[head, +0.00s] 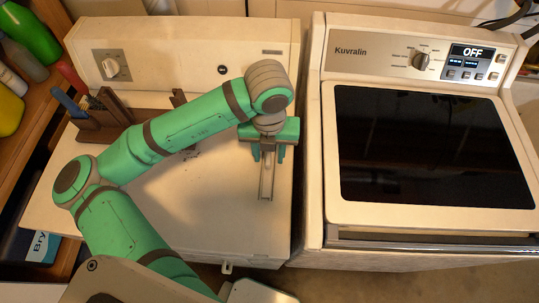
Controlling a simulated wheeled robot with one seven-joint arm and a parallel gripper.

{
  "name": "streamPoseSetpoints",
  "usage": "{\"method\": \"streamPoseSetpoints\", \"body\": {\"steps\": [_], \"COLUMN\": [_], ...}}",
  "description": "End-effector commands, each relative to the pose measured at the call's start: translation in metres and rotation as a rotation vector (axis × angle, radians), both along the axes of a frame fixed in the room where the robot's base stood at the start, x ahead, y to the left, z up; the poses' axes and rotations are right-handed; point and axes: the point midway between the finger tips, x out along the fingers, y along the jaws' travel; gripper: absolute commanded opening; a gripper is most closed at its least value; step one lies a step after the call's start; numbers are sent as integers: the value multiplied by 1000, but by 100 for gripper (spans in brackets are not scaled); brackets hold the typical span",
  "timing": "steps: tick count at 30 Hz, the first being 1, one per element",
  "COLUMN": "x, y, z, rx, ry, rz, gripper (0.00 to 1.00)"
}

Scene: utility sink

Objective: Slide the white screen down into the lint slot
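My gripper (269,154) points down over the right part of the left machine's white top. Its two green fingers stand apart, one on each side of a narrow pale piece. That piece may be the white screen, but I cannot tell it clearly from the slot frame. The lint slot (266,184) is a long narrow opening with a light rim, running from under my gripper toward the front of the top. The gripper body hides the slot's back end. Whether the fingers touch anything between them is too small to tell.
A brown wooden holder with tools (99,121) stands at the back left of the white top. To the right is a second machine with a dark glass lid (430,145). A shelf with bottles (30,40) is at the far left. The top's front middle is clear.

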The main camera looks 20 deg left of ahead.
Motion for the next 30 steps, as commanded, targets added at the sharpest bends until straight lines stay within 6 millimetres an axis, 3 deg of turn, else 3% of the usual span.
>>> {"method": "streamPoseSetpoints", "body": {"steps": [6, 13, 19, 30], "x": [0, 0, 0, 0], "y": [1, 1, -1, -2], "z": [43, 77, 87, 88], "rx": [3, 2, 2, 1], "ry": [-2, -1, 1, 0], "rz": [1, 0, -5, -6], "gripper": [38, 38, 38, 38]}}
